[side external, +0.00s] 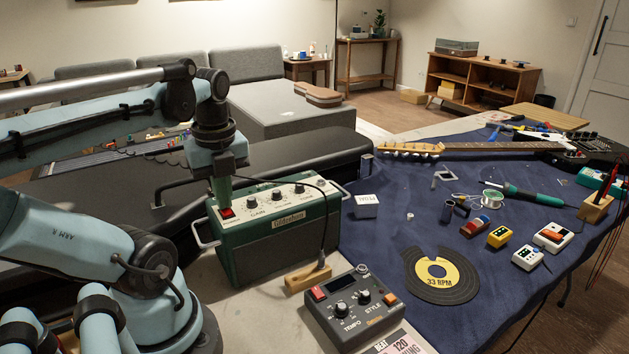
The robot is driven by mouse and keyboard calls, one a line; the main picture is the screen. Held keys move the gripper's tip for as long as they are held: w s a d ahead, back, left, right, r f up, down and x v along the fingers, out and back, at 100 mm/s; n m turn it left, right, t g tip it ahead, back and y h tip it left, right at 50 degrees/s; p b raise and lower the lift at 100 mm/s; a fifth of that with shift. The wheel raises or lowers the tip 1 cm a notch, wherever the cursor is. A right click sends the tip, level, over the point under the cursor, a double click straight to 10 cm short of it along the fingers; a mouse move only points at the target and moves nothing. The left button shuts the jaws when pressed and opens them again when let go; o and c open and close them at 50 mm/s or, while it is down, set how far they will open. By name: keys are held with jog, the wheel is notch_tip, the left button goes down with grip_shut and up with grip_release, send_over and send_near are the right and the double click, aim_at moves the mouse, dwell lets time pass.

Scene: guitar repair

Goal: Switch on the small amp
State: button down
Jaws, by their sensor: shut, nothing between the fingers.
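The small amp (283,237) is a dark green box with a pale top panel, standing on the table left of the blue cloth. Its top panel has several black knobs (276,196) and a red switch (227,213) at the left end. My gripper (224,203) points straight down at the left end of the panel. Its fingers are shut and empty, with the tips at or just above the red switch. I cannot tell whether they touch it. The tips partly cover the switch, and its position is unclear.
A grey pedal with knobs (353,306) stands in front of the amp, beside a wooden block (308,278). A white cube (367,206) sits right of the amp. A guitar (480,151), soldering iron (527,194) and small coloured boxes lie on the blue cloth (385,240). A cable arches over the amp.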

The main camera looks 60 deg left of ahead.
jog(key=shift+d+f, duration=0.45)
jog(key=shift+d, duration=0.1)
notch_tip(320, 180, up, 15)
jog(key=shift+a, duration=0.25)
jog(key=shift+f, duration=0.1)
jog(key=w+d+f+n+t, duration=0.1)
jog(key=w+f+n, duration=0.2)
jog(key=w+d+f+n+t, duration=0.1)
jog(key=w+d+f+n, duration=0.1)
jog(key=w+f+n, duration=0.1)
jog(key=w+d+f+n+t, duration=0.1)
jog(key=w+f+n, duration=0.2)
jog(key=shift+w+d+t+y, duration=0.2)
jog(key=shift+w+t+y, duration=0.05)
jog(key=shift+t+y, duration=0.05)
jog(key=w+d+f+n+t+h, duration=0.1)
jog(key=w+d+f+n+t, duration=0.2)
jog(key=d+f+n, duration=0.4)
jog(key=shift+w+d+n+t, duration=0.3)
jog(key=shift+w+d+n, duration=0.3)
jog(key=shift+n, duration=0.4)
jog(key=shift+s, duration=0.15)
